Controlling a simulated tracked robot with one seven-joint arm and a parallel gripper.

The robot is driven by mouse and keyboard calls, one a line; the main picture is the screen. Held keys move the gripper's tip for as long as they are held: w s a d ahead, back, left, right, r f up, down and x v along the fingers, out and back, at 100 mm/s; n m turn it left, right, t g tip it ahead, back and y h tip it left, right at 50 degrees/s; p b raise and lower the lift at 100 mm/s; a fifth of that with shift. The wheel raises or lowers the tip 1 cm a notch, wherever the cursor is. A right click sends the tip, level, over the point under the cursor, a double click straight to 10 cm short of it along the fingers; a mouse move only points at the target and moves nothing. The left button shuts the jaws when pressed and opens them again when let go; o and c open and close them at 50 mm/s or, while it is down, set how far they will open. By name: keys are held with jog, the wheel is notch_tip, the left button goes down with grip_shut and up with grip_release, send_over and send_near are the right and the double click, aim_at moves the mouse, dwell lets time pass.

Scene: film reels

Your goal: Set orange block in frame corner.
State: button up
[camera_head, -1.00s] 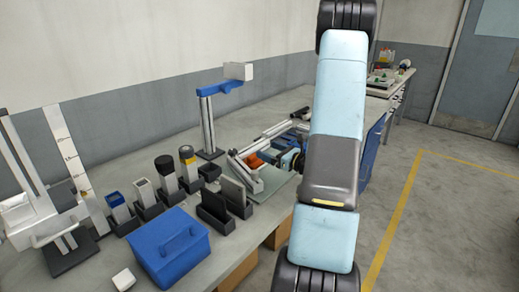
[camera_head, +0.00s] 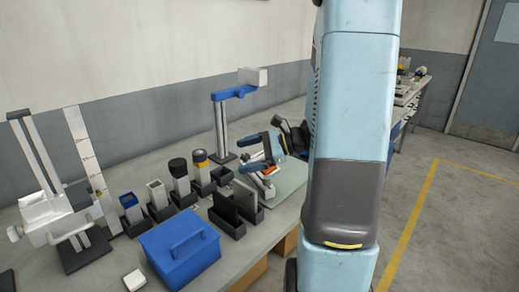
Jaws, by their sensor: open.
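A small patch of the orange block (camera_head: 269,169) shows just beneath my gripper, low over the frame. Most of the block is hidden by the gripper. The metal frame (camera_head: 263,186) stands on a pale green mat (camera_head: 289,181), and only its near bars show. My gripper (camera_head: 255,153) is open, with its blue-and-grey fingers pointing left and down over the frame. Whether the fingers touch the block cannot be told from this view. The frame corner at the block is too small and covered to make out.
A blue-armed stand (camera_head: 219,128) rises behind the gripper. Black holders with slabs (camera_head: 236,207) stand left of the mat, beside several small containers (camera_head: 180,174). A blue box (camera_head: 181,247) and a white block (camera_head: 135,280) lie nearer. My arm hides the bench to the right.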

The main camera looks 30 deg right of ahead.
jog(key=s+a+r+n+g+h, duration=0.2)
jog(key=s+a+r+n+h, duration=0.15)
jog(key=s+n, duration=0.35)
jog(key=s+a+r+n+g+h, duration=0.3)
jog(key=s+a+n+h, duration=0.15)
jog(key=s+n, duration=0.3)
jog(key=s+d+r+n+t+h, duration=0.2)
jog(key=s+r+n+t+h, duration=0.1)
jog(key=s+r+n+h, duration=0.1)
jog(key=shift+r+t, duration=0.4)
jog(key=shift+r, duration=0.4)
jog(key=shift+d, duration=0.1)
dwell(1.5)
jog(key=shift+d, duration=0.1)
